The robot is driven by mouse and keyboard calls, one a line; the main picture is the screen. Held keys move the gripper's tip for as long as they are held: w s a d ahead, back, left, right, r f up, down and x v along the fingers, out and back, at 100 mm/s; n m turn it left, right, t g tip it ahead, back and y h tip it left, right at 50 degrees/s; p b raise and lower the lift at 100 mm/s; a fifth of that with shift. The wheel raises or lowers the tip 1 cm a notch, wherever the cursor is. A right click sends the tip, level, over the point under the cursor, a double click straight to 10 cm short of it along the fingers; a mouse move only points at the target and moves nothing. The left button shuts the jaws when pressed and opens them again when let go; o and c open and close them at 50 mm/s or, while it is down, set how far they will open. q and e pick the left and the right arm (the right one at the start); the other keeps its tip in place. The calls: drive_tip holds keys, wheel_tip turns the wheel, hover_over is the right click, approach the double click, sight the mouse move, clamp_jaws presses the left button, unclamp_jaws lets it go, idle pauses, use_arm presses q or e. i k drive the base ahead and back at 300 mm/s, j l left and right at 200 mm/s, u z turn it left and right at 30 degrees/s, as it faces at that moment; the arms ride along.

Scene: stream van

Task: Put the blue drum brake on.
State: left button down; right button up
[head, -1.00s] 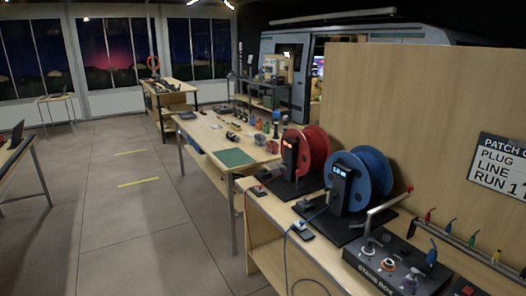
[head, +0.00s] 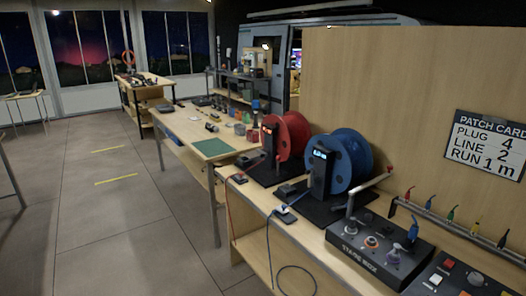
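The blue drum (head: 350,162) stands on a black base on the wooden bench, to the right of the red drum (head: 292,136). A black upright post (head: 319,172) with a small lit display stands at its front. A small dark box with a blue part (head: 285,214) sits at the bench's front edge before the blue drum, with a blue cable hanging from it. I cannot tell which part is the brake or how it is set. Neither of my grippers is in view.
A rail of coloured plugs (head: 452,219) and a patch card (head: 489,144) are behind. A long table (head: 180,125) extends beyond. The floor at left (head: 110,220) is clear.

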sight(341, 207)
drive_tip(key=i+z, duration=0.1)
drive_tip(key=z, duration=0.95)
drive_tip(key=i+j+z, duration=0.2)
drive_tip(key=j+z, duration=0.15)
drive_tip(key=i+j+z, duration=0.15)
drive_tip(key=j+z, duration=0.2)
drive_tip(key=j, duration=0.15)
drive_tip(key=i+j+z, duration=0.1)
drive_tip(key=j+z, duration=0.25)
drive_tip(key=j, duration=0.15)
drive_tip(key=j+z, duration=0.35)
drive_tip(key=j, duration=0.2)
